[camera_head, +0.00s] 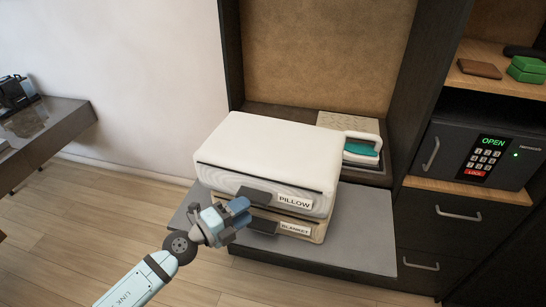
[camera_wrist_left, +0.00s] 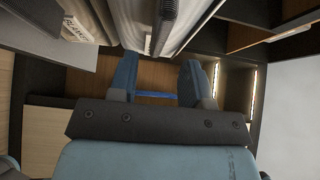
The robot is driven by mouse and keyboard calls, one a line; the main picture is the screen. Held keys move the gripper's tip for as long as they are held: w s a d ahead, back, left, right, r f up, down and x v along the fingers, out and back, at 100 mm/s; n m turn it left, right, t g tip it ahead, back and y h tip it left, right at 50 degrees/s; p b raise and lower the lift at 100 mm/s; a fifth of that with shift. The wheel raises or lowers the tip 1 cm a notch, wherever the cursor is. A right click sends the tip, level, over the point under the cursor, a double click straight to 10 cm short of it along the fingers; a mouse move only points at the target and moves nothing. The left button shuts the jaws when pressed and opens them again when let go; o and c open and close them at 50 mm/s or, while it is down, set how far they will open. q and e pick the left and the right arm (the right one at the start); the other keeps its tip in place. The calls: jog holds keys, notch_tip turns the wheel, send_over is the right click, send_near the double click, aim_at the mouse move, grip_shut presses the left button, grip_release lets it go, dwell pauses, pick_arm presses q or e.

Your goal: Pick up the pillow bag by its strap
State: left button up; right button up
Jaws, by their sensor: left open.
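The white pillow bag (camera_head: 270,150), labelled PILLOW, lies flat on top of the blanket bag (camera_head: 300,230) on a grey shelf. Its dark strap (camera_head: 258,195) is on the front side, left of the label. My left gripper (camera_head: 238,208) is in front of the bags, close to the straps, with nothing seen in its jaws. In the left wrist view the two blue fingers (camera_wrist_left: 158,82) stand apart with a gap between them. A dark strap and pale bag sides show at the top of that view. Whether a finger touches the strap I cannot tell. My right gripper is not in view.
The grey shelf (camera_head: 365,225) has bare room to the right of the bags. A safe (camera_head: 475,155) and drawers are at the right, and a dark table (camera_head: 50,130) is at the left.

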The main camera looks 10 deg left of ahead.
aim_at(256, 204)
pick_arm(q)
jog(key=x, duration=0.5)
jog(key=shift+w+d+f, duration=0.1)
jog(key=shift+d+f, duration=0.05)
jog(key=shift+f, duration=0.05)
grip_shut()
dwell(1.2)
